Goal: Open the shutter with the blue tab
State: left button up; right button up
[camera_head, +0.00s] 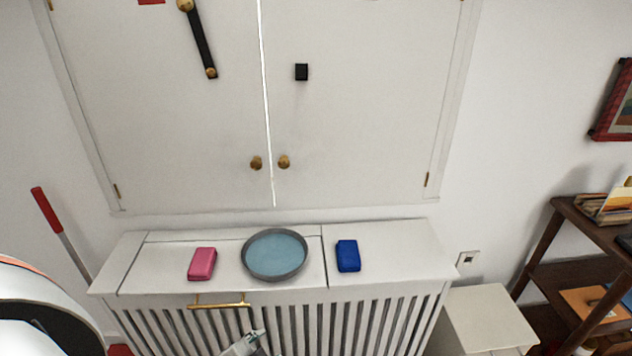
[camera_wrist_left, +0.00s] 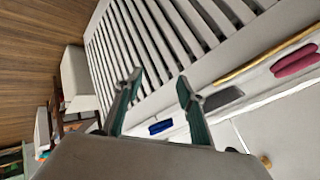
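The white shutter has a left leaf (camera_head: 130,90) and a right leaf (camera_head: 370,100), both closed with a thin bright gap between them. Each leaf has a brass knob near the gap, left (camera_head: 256,163) and right (camera_head: 284,162). A red tab (camera_head: 150,1) sits at the top of the left leaf. No blue tab shows; the leaf tops are cut off. A black bar (camera_head: 202,42) hangs down on the left leaf, apart from the black catch (camera_head: 301,72) on the right leaf. My left gripper (camera_wrist_left: 160,77) is open and empty, low by the slatted cover. My right gripper is not in view.
Below the shutter, the white slatted cover (camera_head: 385,285) carries a pink block (camera_head: 202,264), a grey-rimmed dish (camera_head: 274,254) and a blue block (camera_head: 348,256). A brass rail (camera_head: 219,305) crosses its front. A white box (camera_head: 483,318) and dark shelf (camera_head: 560,268) stand right.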

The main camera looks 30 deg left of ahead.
pick_arm(q)
jog(key=w+a+r+n+y, duration=0.2)
jog(key=w+a+r+y, duration=0.1)
jog(key=w+a+r, duration=0.3)
jog(key=n+t+y, duration=0.4)
jog(key=n+t, duration=0.2)
jog(key=n, duration=0.1)
send_near(284, 164)
jog(key=x, duration=0.8)
jog(key=shift+w, duration=0.1)
grip_shut()
